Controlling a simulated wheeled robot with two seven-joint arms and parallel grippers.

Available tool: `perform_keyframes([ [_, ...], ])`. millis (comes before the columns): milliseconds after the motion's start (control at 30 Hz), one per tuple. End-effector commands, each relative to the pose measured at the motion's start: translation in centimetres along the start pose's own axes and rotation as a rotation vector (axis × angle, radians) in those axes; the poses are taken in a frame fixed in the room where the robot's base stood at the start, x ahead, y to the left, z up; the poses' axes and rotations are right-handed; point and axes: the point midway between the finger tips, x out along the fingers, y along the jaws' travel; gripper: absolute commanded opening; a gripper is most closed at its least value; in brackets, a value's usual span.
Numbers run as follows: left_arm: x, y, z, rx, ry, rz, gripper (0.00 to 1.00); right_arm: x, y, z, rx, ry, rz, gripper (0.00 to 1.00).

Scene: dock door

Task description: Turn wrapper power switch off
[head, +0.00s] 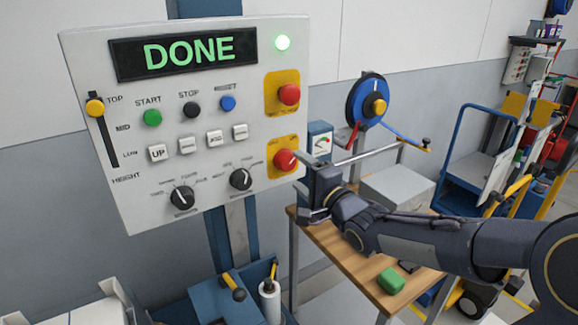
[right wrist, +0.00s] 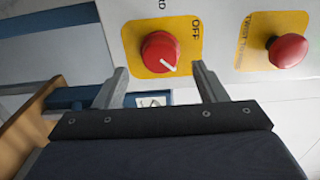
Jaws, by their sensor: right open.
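The power switch is a red rotary knob (head: 285,160) on a yellow plate, low on the right side of the white control panel (head: 140,213). In the right wrist view the knob (right wrist: 159,52) has a white pointer line slanting toward the lower right, off the line of the OFF label (right wrist: 196,30). My right gripper (head: 303,187) is just right of the knob in the head view. Its jaws are open and empty. In the right wrist view its two fingers (right wrist: 159,78) stand apart to either side of the knob, with no contact visible. My left gripper is not in view.
A red mushroom button (head: 289,95) sits above the switch. Black dials (head: 241,179), push buttons and a height slider (head: 95,107) share the panel. A wooden bench (head: 345,262) stands below my right arm.

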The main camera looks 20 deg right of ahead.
Motion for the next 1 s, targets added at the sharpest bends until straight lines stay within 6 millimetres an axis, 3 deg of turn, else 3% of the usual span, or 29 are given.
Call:
perform_keyframes([
  [100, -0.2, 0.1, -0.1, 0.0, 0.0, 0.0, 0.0, 2.0, 0.0, 0.1, 0.002, -0.003, 0.002, 0.65],
  [300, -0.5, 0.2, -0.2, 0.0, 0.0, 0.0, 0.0, 4.1, 0.0, 0.1, 0.0, -0.001, 0.002, 0.65],
  [633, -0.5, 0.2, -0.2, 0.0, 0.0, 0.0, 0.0, 4.5, 0.0, 0.0, -0.001, 0.0, 0.001, 0.65],
  [1000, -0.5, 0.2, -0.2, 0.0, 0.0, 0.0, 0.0, 4.5, 0.0, 0.0, -0.001, 0.0, 0.002, 0.2],
])
